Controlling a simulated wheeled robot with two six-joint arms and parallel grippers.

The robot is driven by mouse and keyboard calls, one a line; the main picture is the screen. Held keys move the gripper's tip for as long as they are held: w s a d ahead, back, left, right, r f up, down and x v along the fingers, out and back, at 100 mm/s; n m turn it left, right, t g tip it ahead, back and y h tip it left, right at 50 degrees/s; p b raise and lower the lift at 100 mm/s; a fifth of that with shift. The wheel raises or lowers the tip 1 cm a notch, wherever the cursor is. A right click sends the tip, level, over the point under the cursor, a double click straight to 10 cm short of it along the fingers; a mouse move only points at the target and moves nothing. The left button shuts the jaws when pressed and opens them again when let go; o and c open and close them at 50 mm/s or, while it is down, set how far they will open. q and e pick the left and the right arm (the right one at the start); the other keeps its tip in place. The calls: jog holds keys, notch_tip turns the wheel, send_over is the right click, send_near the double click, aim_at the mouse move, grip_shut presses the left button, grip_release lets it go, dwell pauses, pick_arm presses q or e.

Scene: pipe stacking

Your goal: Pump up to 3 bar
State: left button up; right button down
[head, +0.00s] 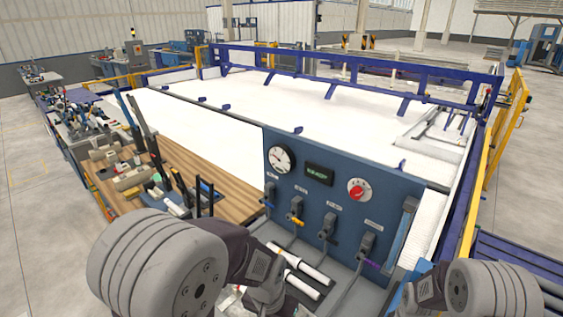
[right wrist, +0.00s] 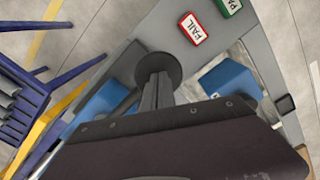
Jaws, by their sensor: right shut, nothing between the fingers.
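The blue panel (head: 340,215) stands at centre right in the head view. It carries a round white dial gauge (head: 281,158), whose reading is too small to make out. Beside the gauge are a dark display with green characters (head: 319,174) and a red knob on a white disc (head: 359,189). My right gripper (right wrist: 156,92) is shut and empty in the right wrist view. Its tips overlap a dark round disc (right wrist: 158,66); I cannot tell whether they touch it. My left arm comes in at the bottom of the head view, but its jaws are not visible.
Grey fittings with hoses (head: 328,222) line the panel's lower part. White pipes (head: 312,267) lie below. A red FAIL button (right wrist: 192,28) and a partly cropped green button (right wrist: 229,5) lie ahead of my right gripper. A wooden bench (head: 235,200) with tools stands at left.

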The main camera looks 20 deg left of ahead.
jog(key=shift+f+b, duration=0.3)
jog(key=shift+f, duration=0.45)
notch_tip(320, 180, up, 9)
jog(key=p, duration=0.6)
jog(key=shift+s+f+p, duration=0.2)
jog(key=shift+s+p, duration=0.15)
jog(key=shift+s, duration=0.1)
jog(key=shift+a, duration=0.1)
notch_tip(320, 180, up, 6)
jog(key=p, duration=0.5)
jog(key=shift+w, duration=0.1)
